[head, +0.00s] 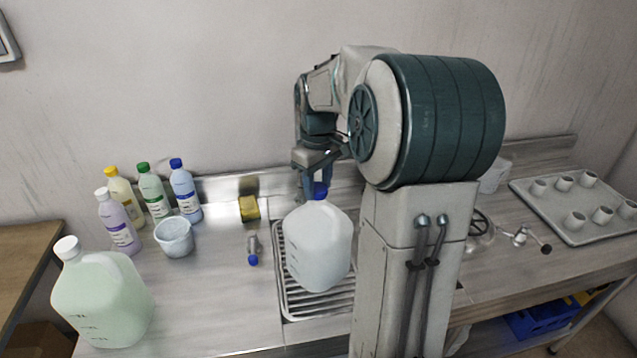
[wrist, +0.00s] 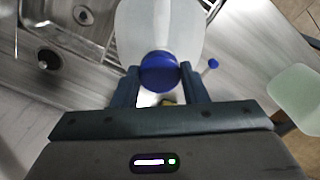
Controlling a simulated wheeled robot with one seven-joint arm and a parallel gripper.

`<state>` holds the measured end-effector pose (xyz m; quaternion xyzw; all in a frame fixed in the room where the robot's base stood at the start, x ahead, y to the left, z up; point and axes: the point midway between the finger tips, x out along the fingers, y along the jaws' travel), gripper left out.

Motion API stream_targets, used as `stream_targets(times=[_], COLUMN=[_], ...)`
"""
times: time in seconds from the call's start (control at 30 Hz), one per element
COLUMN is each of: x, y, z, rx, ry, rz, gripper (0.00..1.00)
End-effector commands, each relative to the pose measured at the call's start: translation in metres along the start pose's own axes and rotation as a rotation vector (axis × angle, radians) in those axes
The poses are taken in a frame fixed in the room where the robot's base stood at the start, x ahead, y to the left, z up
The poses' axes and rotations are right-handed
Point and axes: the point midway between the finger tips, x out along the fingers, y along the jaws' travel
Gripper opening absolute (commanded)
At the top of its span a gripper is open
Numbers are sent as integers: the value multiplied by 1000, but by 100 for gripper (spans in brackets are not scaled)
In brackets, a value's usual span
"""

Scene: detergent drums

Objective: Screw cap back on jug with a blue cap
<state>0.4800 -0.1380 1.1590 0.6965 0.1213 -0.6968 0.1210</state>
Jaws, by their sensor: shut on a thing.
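The jug (head: 318,248) is large, whitish and translucent, and stands upright on a ribbed metal rack. It also shows in the wrist view (wrist: 185,30). The blue cap (head: 320,190) is at the jug's mouth; in the wrist view the cap (wrist: 159,72) sits between my two fingers. My gripper (head: 316,182) comes from above and is shut on the cap. The fingers also show in the wrist view (wrist: 160,84). The cap hides the jug's neck, so I cannot tell how tightly it sits.
A green jug with a white cap (head: 103,300) stands at the front left. Several small bottles (head: 157,195), a white bucket (head: 175,238), a yellow sponge (head: 249,208) and a small blue-ended item (head: 253,252) are on the counter. A tray (head: 548,212) of cups is at right.

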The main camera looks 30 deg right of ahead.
Motion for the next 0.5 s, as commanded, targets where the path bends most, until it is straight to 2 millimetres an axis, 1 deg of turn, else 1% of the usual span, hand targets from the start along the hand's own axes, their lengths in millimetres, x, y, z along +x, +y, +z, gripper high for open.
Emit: stream_targets(times=[0.1, 0.2, 0.33, 0.5], x=[3, 3, 2, 2], y=[-1, -1, -1, -1], z=[0, 0, 0, 1], rx=[141, 236, 291, 293], ry=[-3, -4, -4, -5], rz=[-4, -4, -4, -5], gripper=[19, 19, 19, 19])
